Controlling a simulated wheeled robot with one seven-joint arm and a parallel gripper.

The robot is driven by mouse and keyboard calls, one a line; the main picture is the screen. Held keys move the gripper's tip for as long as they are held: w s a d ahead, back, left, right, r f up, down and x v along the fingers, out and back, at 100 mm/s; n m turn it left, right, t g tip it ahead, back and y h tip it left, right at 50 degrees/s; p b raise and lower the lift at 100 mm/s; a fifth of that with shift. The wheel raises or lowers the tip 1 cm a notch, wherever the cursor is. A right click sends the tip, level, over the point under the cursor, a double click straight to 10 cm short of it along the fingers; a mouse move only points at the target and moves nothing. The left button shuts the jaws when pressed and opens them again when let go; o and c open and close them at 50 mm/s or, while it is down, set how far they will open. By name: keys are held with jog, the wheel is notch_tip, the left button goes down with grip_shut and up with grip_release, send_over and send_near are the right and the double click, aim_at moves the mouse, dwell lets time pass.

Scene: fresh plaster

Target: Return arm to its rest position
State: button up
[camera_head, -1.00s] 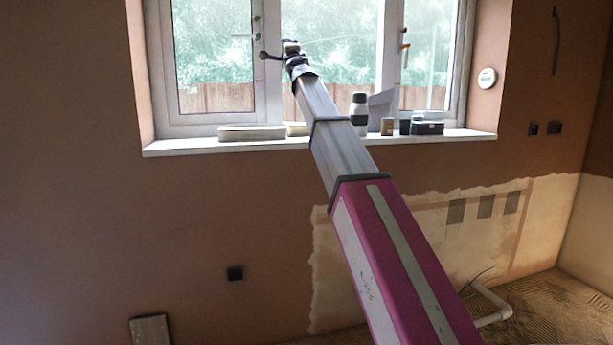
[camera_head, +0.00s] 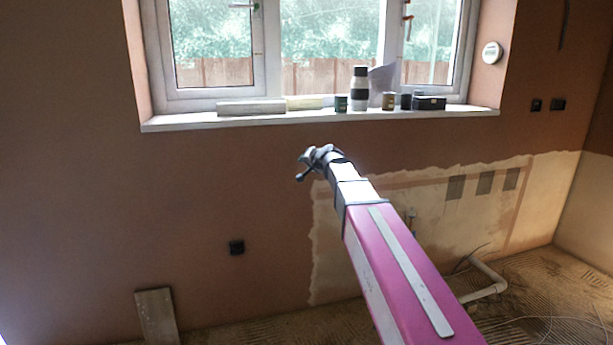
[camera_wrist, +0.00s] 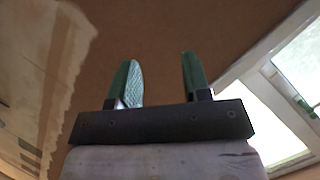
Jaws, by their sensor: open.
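My arm reaches up from the lower right in the head view, with its pink section nearest and its silver sections largely drawn in. My gripper (camera_head: 306,164) is in front of the brown plaster wall (camera_head: 210,200), below the window sill (camera_head: 215,121). In the wrist view, my gripper (camera_wrist: 160,80) has its two green fingers apart with nothing between them.
On the sill stand a bottle (camera_head: 360,90), several small tins, a dark box (camera_head: 429,103) and flat blocks (camera_head: 251,107). A board (camera_head: 157,316) leans at the wall's foot. A white pipe (camera_head: 489,277) rises from the floor at right.

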jog(key=s+d+f+n+g+h, duration=0.1)
jog(key=s+d+f+g, duration=0.2)
jog(key=f, duration=0.4)
jog(key=s+d+f+g+h, duration=0.15)
jog(key=s+f, duration=0.25)
jog(key=f, duration=0.4)
jog(key=s+d+f+n+g+h, duration=0.1)
jog(key=s+d+f+g+h, duration=0.1)
jog(key=s+d+f, duration=0.5)
jog(key=s+d+f+n+g+h, duration=0.1)
jog(key=s+d+f+g, duration=0.4)
jog(key=s+f, duration=1.1)
jog(key=s+d+h, duration=0.1)
jog(key=s+d, duration=0.1)
jog(key=s, duration=0.1)
jog(key=shift+n, duration=0.3)
jog(key=shift+s+f+g, duration=0.1)
jog(key=shift+g, duration=0.15)
